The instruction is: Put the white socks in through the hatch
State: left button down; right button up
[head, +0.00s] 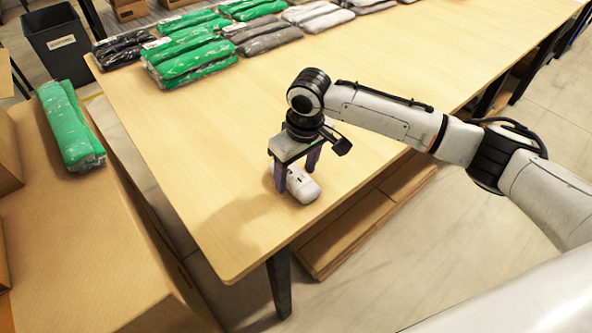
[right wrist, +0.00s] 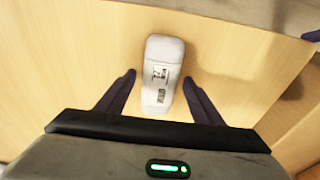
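The white socks (head: 304,187) are a small rolled white pack lying on the wooden table (head: 225,185) near its front edge. They also show in the right wrist view (right wrist: 162,70), with a small printed label on top. My right gripper (head: 296,178) is over the socks, pointing down. Its two dark fingers stand on either side of the pack, with a gap on each side in the right wrist view (right wrist: 159,78), so it is open. My left gripper is out of view. I cannot make out a hatch in either view.
Several green, grey and black bagged garments (head: 192,58) lie in rows along the table's far side. A green bagged garment (head: 70,125) lies on a cardboard box (head: 75,240) at left. A dark labelled bin (head: 63,40) stands at the back left. The table's middle is clear.

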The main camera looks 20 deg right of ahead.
aim_at(301, 181)
notch_tip(301, 181, up, 12)
jog(key=s, duration=0.1)
jog(key=shift+s+d+p, duration=0.3)
jog(key=shift+p, duration=0.1)
jog(key=shift+s, duration=0.1)
dwell(0.5)
